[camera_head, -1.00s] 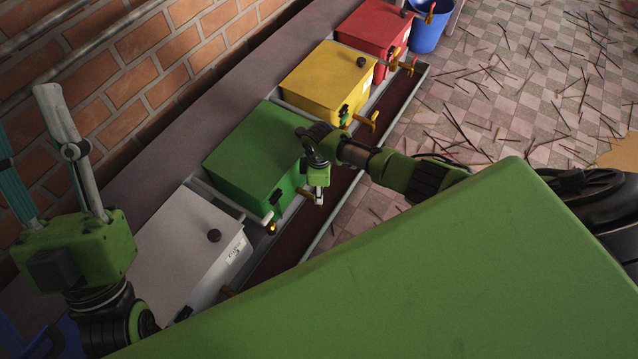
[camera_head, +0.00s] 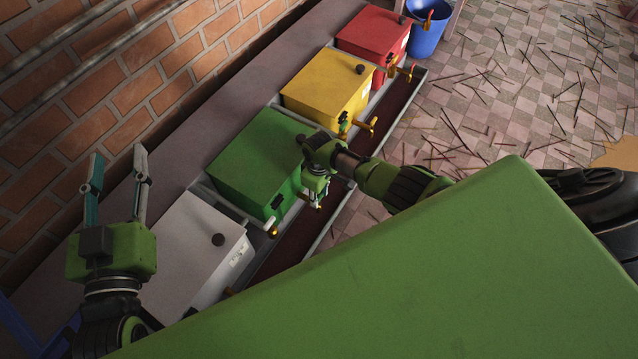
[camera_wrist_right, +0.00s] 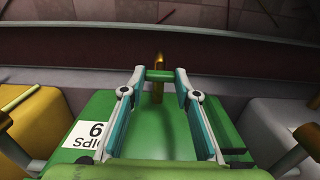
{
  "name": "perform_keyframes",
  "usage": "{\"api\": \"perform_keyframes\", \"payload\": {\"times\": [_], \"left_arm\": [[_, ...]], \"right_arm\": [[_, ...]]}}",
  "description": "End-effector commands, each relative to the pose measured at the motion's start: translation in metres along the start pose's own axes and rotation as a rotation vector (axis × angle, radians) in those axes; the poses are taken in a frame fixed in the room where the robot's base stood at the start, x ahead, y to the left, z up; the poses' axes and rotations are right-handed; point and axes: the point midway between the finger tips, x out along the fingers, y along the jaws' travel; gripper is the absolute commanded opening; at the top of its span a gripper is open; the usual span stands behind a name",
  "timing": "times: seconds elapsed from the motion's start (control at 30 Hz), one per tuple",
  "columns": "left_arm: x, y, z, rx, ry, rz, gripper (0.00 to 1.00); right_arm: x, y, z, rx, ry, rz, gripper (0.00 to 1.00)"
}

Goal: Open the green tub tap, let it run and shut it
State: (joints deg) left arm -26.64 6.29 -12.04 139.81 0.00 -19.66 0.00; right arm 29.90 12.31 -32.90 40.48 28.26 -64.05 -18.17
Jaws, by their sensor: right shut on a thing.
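The green tub (camera_head: 250,165) stands in the row between the white and yellow tubs. It also shows in the right wrist view (camera_wrist_right: 150,135), with a white label on it. Its tap has a brass body (camera_wrist_right: 158,93) and a green crossbar handle (camera_wrist_right: 160,75). My right gripper (camera_wrist_right: 162,76) is shut on this handle, one finger at each end. In the head view my right gripper (camera_head: 317,200) hides most of the tap, and whether liquid runs cannot be told. My left gripper (camera_head: 117,165) is open and empty, fingers up, above the ledge by the white tub.
A white tub (camera_head: 190,250), a yellow tub (camera_head: 325,90) and a red tub (camera_head: 372,35) share the row. A dark trough (camera_head: 285,250) runs under the taps. A blue bucket (camera_head: 428,35) stands at the far end. Sticks litter the tiled floor (camera_head: 500,90). A brick wall (camera_head: 120,90) is behind.

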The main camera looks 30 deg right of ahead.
Motion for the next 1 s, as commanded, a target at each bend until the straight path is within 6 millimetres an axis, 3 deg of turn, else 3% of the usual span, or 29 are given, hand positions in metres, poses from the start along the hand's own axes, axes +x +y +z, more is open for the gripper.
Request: {"api": "perform_keyframes", "payload": {"times": [0.37,0.4,0.47,0.83,1.0], "left_arm": [[0.000,0.000,0.001,0.000,-0.006,0.000,0.39],[0.000,0.000,0.001,0.000,-0.006,0.000,0.39],[0.000,0.000,0.001,0.000,-0.005,0.000,0.39],[0.000,0.000,0.002,0.000,-0.005,0.000,0.39],[0.000,0.000,0.001,0.000,-0.005,0.000,0.39]], "right_arm": [[0.001,-0.001,0.001,0.008,-0.002,-0.003,0.07],[0.001,-0.001,0.001,0.008,-0.002,-0.003,0.34],[0.001,-0.001,0.001,0.008,-0.002,-0.002,0.46],[-0.001,0.000,0.000,0.005,0.000,-0.001,0.46],[-0.011,0.000,-0.001,0.004,0.003,-0.001,0.46]]}}
